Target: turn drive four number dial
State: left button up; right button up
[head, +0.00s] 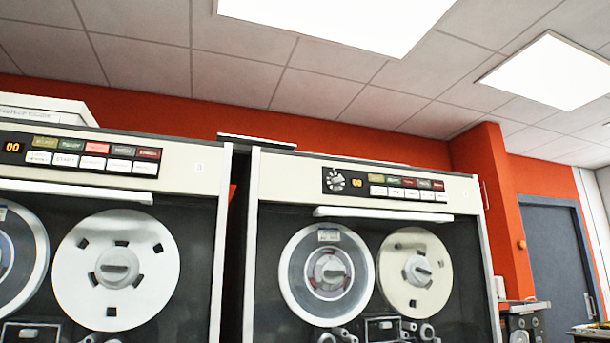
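Two tape drives stand side by side in the head view. The right drive (268,190) has a dark control panel at its top with a round number dial (335,181) at the panel's left end. An orange number display (357,182) glows beside the dial, too small to read surely. The left drive (190,182) shows a similar panel with an orange display (12,147); any dial on it is outside the picture. I cannot read which drive is number four. Neither of my grippers is in view.
A narrow dark gap (236,240) separates the two drives. Tape reels (328,274) sit below the panels. An orange wall (485,200) and a blue-grey door (555,260) are at the right. Papers or a flat box (45,106) lie on top of the left drive.

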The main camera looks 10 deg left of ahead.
aim_at(334, 181)
jog(key=u, duration=0.8)
jog(key=i, duration=0.45)
